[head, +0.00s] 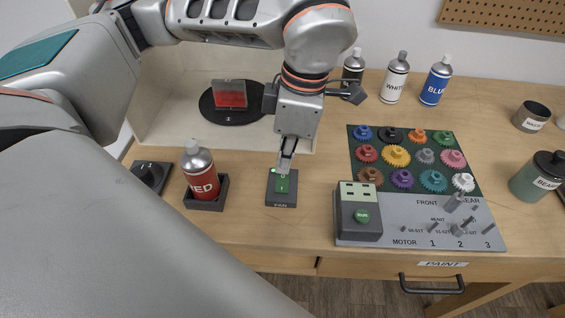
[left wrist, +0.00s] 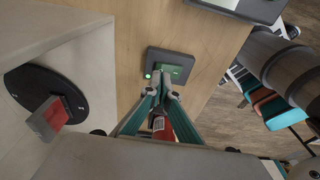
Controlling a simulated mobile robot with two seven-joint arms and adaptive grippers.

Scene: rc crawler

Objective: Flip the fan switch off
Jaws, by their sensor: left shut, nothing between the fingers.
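The fan switch (head: 282,187) is a dark plate with a green rocker, lying on the wooden workbench and labelled FAN. A small green light glows at its upper left corner. It also shows in the left wrist view (left wrist: 170,64), just beyond my fingertips. My left gripper (head: 286,157) is shut and empty, pointing down with its tips at the far end of the rocker; whether they touch it I cannot tell. In the left wrist view the left gripper (left wrist: 168,97) hides part of the plate's near side. My right gripper is not in view.
A red spray can (head: 201,172) in a holder and a black knob box (head: 152,175) stand left of the switch. A RUN button box (head: 361,228) and a gear tray (head: 354,146) are at right. Several cans stand behind. A white booth with a turntable (head: 229,101) is behind left.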

